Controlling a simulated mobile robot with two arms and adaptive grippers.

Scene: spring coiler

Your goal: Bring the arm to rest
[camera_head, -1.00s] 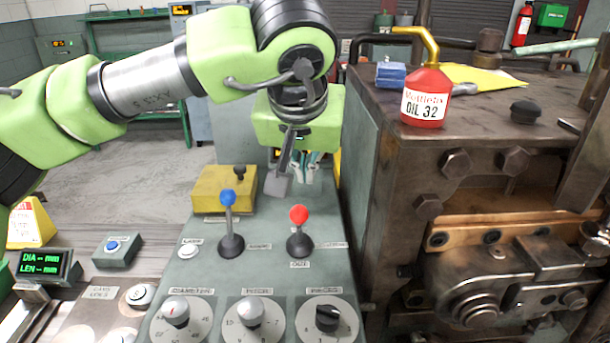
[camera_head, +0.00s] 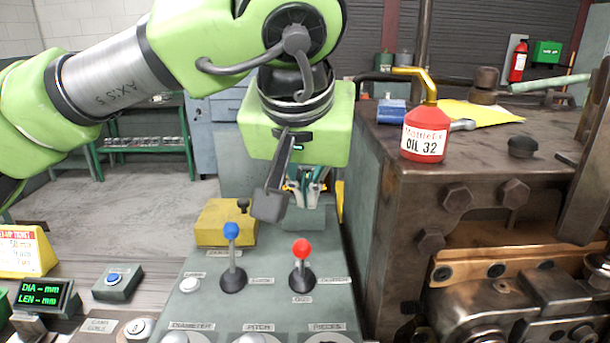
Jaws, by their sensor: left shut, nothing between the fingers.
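My left arm comes in from the left, its green links bent over the control panel. My left gripper (camera_head: 268,206) hangs below the green wrist block, pointing down, shut and empty. It hangs above the panel, apart from the levers in the picture. A blue-knobbed lever (camera_head: 232,258) and a red-knobbed lever (camera_head: 302,266) stand upright on the grey-green control panel (camera_head: 262,292). A yellow box (camera_head: 222,224) with a dark knob sits at the panel's back left, close to the gripper in the picture. My right gripper is not in view.
A small display (camera_head: 44,295) and a blue-button box (camera_head: 118,282) are at lower left. Open floor lies behind.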

